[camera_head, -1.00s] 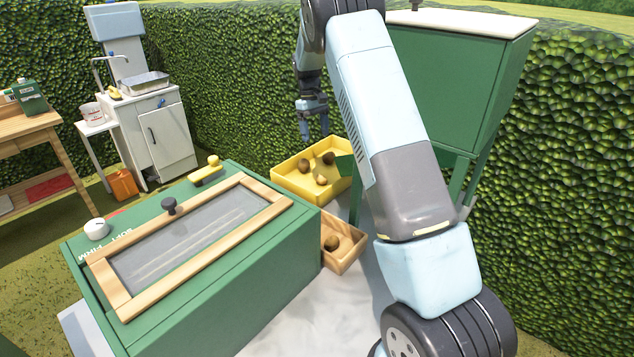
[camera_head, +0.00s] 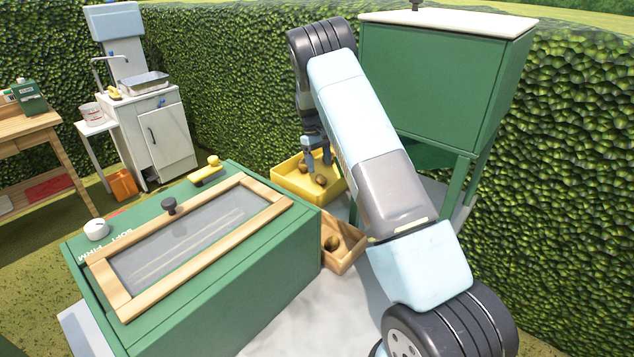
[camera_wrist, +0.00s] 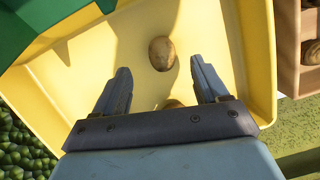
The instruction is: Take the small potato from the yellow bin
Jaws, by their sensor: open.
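The yellow bin (camera_head: 288,187) stands on the pale surface behind the green box, and its wall (camera_wrist: 262,60) fills much of the wrist view. My gripper (camera_head: 320,172) is open and reaches down into the bin. In the wrist view, a small light-brown potato (camera_wrist: 162,53) lies on the bin floor, framed between the open fingertips (camera_wrist: 160,66) and not gripped. It shows in the head view (camera_head: 320,181) close to the fingers. Another brown potato (camera_wrist: 172,104) is mostly hidden behind the gripper's palm. I cannot tell how far the fingertips are above the floor.
A wooden tray (camera_head: 350,256) with a brown potato (camera_head: 331,243) is beside the bin. The green box (camera_head: 240,280) with a wood-framed lid stands in front. A raised green cabinet (camera_head: 430,85) stands at the right, before a hedge. The bin's walls surround my fingers closely.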

